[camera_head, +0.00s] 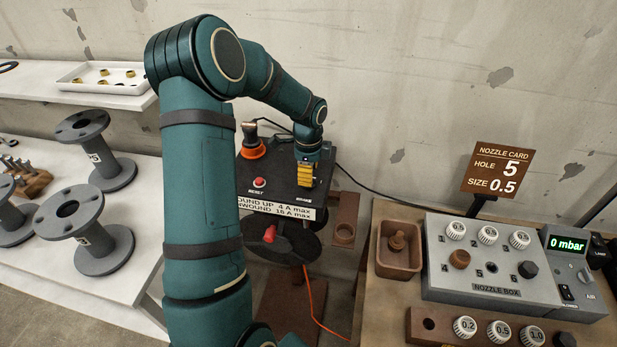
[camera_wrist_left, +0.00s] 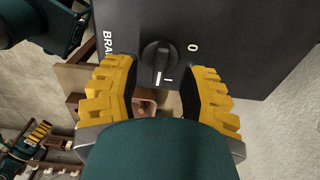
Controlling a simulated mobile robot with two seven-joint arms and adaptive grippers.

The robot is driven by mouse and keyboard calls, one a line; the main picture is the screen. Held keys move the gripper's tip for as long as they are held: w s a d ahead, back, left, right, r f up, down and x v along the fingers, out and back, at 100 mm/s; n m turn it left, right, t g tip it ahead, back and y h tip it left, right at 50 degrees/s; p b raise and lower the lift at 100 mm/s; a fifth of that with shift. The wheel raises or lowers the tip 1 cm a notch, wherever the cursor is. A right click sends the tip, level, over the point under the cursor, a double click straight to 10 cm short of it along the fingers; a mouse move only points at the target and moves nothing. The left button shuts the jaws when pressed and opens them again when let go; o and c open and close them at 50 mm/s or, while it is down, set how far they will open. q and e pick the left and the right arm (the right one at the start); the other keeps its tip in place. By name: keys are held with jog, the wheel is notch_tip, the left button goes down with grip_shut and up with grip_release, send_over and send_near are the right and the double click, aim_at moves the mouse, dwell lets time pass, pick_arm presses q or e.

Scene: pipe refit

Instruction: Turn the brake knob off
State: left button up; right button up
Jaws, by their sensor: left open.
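The brake knob (camera_wrist_left: 159,57) is a black rotary knob on the dark face of the control box (camera_head: 278,155). In the left wrist view its white mark points down, close to the I label; the 0 label is to its right. My left gripper (camera_head: 306,175) is at the box's right side in the head view and hides the knob there. In the left wrist view its open yellow fingers (camera_wrist_left: 160,72) stand on either side of the knob, with visible gaps; I cannot tell their height above the face.
The box also carries a red reset button (camera_head: 260,183) and an orange-collared black knob (camera_head: 252,148). My left arm hides part of the space left of the box. A nozzle box (camera_head: 490,265) stands on the bench at right; grey spools (camera_head: 75,225) stand at left.

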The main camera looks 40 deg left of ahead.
pick_arm(q)
jog(key=shift+f, duration=1.05)
grip_shut()
